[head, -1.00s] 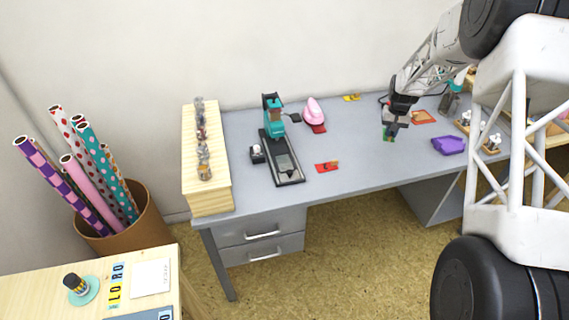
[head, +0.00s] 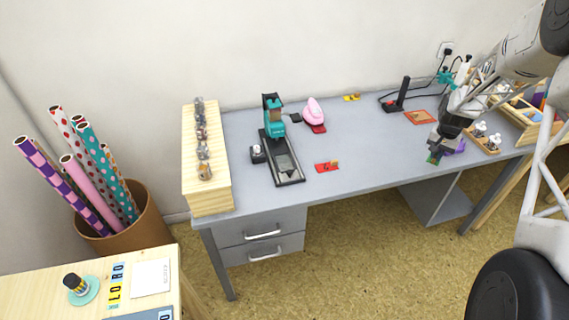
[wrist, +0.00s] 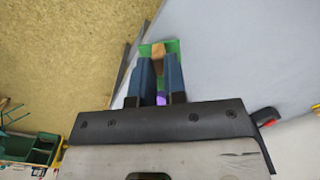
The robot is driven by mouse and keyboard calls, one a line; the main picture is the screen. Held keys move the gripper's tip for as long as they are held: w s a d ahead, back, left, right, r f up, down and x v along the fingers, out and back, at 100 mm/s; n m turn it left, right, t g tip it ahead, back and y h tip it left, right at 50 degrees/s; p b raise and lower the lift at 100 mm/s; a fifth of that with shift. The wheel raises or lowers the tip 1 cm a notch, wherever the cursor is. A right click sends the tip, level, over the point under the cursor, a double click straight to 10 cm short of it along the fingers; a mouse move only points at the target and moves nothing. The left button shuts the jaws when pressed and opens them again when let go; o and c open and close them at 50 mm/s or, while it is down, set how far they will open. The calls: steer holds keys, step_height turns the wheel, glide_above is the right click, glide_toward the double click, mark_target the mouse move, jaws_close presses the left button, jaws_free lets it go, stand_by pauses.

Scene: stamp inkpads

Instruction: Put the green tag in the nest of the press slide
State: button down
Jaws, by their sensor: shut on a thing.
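The green tag (head: 433,160) is held by my gripper (head: 437,150) near the front edge at the right part of the grey desk. In the wrist view the green tag (wrist: 173,46) sticks out past the fingertips (wrist: 160,62), with a brown piece on it. My gripper is shut on it. The teal press (head: 272,112) stands toward the left of the desk, well left of my gripper. Its black-framed slide (head: 288,174) extends toward the front edge. The nest is too small to make out clearly.
A red tag (head: 327,167) lies right of the slide. A pink iron-shaped thing (head: 313,110), a yellow tag (head: 352,97) and an orange pad (head: 419,117) lie farther back. A purple thing (head: 459,147) is beside my gripper. A wooden box (head: 207,190) stands left of the press.

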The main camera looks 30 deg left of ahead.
steer(key=s+a+r+n, duration=0.1)
steer(key=s+a+n, duration=0.2)
steer(key=s+a, duration=0.7)
steer(key=s+a+r+n, duration=0.1)
steer(key=s+a+n, duration=0.1)
steer(key=s+a, duration=0.85)
steer(key=s+a+n, duration=0.5)
steer(key=s+a, duration=0.9)
steer(key=s, duration=0.3)
steer(key=shift+s+a, duration=0.3)
steer(key=shift+a, duration=0.1)
steer(key=shift+w+a, duration=0.1)
glide_above(287, 168)
steer(key=shift+s+d+f, duration=0.25)
steer(key=shift+s+f, duration=0.1)
steer(key=shift+f, duration=0.4)
steer(key=shift+w+a, duration=0.3)
steer(key=shift+f, duration=1.8)
steer(key=shift+f, duration=0.15)
